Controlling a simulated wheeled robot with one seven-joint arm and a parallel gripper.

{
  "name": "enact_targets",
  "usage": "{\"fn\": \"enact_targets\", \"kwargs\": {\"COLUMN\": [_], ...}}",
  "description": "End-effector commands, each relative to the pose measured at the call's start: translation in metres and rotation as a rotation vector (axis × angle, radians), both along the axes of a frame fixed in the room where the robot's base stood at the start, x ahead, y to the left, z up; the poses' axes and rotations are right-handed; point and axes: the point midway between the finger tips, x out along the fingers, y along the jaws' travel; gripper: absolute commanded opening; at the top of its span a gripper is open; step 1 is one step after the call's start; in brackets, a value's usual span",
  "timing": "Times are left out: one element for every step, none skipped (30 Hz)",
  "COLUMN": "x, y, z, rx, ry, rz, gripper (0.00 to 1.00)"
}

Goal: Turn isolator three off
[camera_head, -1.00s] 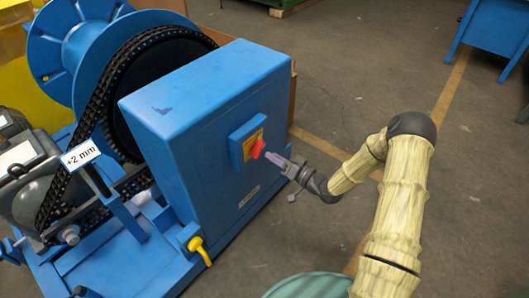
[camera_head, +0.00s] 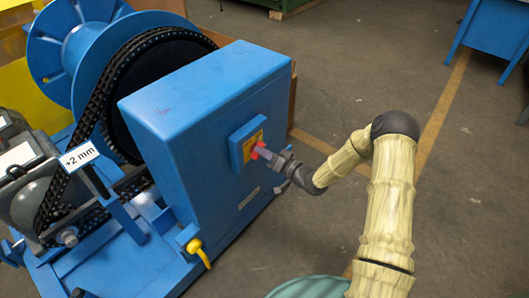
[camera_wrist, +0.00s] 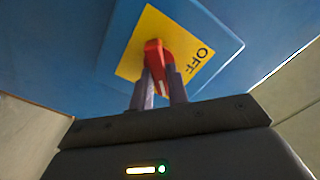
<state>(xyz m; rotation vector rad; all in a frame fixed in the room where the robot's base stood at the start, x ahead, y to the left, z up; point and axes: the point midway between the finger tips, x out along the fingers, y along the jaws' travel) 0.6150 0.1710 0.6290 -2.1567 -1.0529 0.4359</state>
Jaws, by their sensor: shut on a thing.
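The isolator is a blue box (camera_head: 236,139) with a yellow plate and a red handle, on the side of the blue cabinet. The red handle (camera_wrist: 157,62) stands between my gripper's two fingers in the wrist view, and the word OFF shows on the yellow plate (camera_wrist: 145,30) to its right. My gripper (camera_head: 266,155) is shut on the red handle. In the head view the fingers partly cover the handle (camera_head: 257,148). No isolator number is readable.
The blue cabinet (camera_head: 200,95) stands beside a chain drive with a black chain (camera_head: 95,110) and a blue spool (camera_head: 75,45). A yellow lever (camera_head: 199,249) is low on the cabinet's near side.

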Motion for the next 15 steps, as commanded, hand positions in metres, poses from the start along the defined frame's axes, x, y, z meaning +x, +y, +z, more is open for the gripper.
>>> {"fn": "enact_targets", "kwargs": {"x": [-0.0001,-0.0001,-0.0002,-0.0001,-0.0002,-0.0002,-0.0003,-0.0003,-0.0004,-0.0005,-0.0006,-0.0007,-0.0008,-0.0009,-0.001], "y": [-0.0003,-0.0003,-0.0004,-0.0004,-0.0003,-0.0003,-0.0003,-0.0003,-0.0002,-0.0001,-0.0001,-0.0001,0.0,0.0,0.0], "z": [-0.0003,-0.0003,-0.0004,-0.0004,-0.0004,-0.0004,-0.0005,-0.0005,-0.0006,-0.0006,-0.0007,-0.0008,-0.0009,-0.001,-0.001], "rx": [-0.001,-0.002,-0.005,-0.007,-0.01,-0.014,-0.018,-0.022,-0.03,-0.037,-0.044,-0.056,-0.066,-0.075,-0.09], "ry": [0.0,-0.002,-0.004,-0.007,-0.01,-0.016,-0.02,-0.026,-0.036,-0.044,-0.053,-0.068,-0.079,-0.092,-0.111], "rz": [-0.001,-0.001,0.0,0.0,0.0,0.0,0.0,0.0,0.0,0.001,0.001,0.001,0.001,0.001,0.001], "gripper": [0.0,0.0,0.0,0.0,0.0,0.0,0.0,0.0,0.0,0.0,0.0,0.0,0.0,0.0,0.0]}}
